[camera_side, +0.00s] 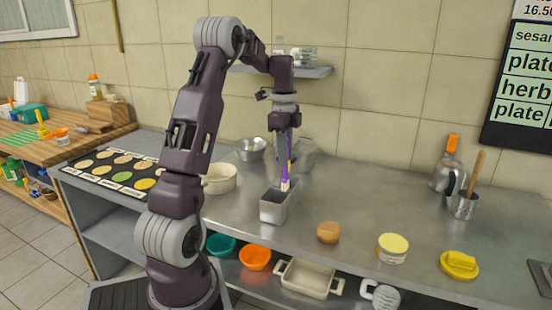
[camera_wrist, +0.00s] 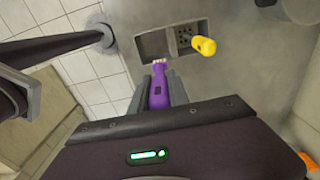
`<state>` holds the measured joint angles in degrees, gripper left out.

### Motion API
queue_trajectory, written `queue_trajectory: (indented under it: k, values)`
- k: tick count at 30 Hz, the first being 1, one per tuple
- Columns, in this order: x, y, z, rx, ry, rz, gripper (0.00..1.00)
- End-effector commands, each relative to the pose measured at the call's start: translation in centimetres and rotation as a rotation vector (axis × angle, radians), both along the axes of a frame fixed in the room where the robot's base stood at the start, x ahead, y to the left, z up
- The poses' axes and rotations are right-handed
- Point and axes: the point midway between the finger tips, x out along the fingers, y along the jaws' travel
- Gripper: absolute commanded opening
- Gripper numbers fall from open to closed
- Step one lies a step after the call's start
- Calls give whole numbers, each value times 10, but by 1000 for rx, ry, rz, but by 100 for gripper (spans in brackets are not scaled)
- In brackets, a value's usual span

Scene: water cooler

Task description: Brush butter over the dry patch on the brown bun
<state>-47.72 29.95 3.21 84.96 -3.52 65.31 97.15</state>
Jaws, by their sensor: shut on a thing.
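My gripper (camera_side: 287,152) is shut on a purple-handled brush (camera_side: 285,172), which hangs nearly upright with its pale tip at the grey metal holder (camera_side: 279,212). The wrist view shows the purple handle (camera_wrist: 158,92) between my fingers (camera_wrist: 159,82), its bristles over the near edge of the holder's left compartment (camera_wrist: 139,48). I cannot tell whether the tip is inside or above it. The brown bun (camera_side: 328,232) sits on the steel counter, right of the holder; its dry patch cannot be made out. A yellow block, likely butter (camera_side: 460,261), lies on a yellow dish at the right.
A yellow-handled tool (camera_wrist: 204,46) stands in the holder's right compartment. A yellow-topped tub (camera_side: 392,248) stands between bun and dish. A white bowl (camera_side: 219,178) and metal bowl (camera_side: 251,149) stand behind left.

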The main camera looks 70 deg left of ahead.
Motion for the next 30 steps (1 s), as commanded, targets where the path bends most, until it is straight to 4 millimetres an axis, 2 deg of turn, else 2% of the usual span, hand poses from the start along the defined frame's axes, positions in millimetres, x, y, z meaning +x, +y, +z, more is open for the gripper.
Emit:
queue_trajectory:
  k: [5, 9, 12, 15, 17, 21, 25, 30]
  values:
    - [62, -52, -2, -60, -57, -13, 0]
    - [114, -111, -2, -120, -117, -12, 0]
    - [144, -158, -2, -164, -159, -9, 0]
    - [165, -197, -1, -197, -193, -5, 0]
    - [172, -214, 0, -213, -207, -3, 0]
    - [181, -233, 0, -228, -226, 2, 0]
    - [182, -235, -10, -231, -225, 4, 0]
    - [181, -235, -33, -230, -226, 4, 0]
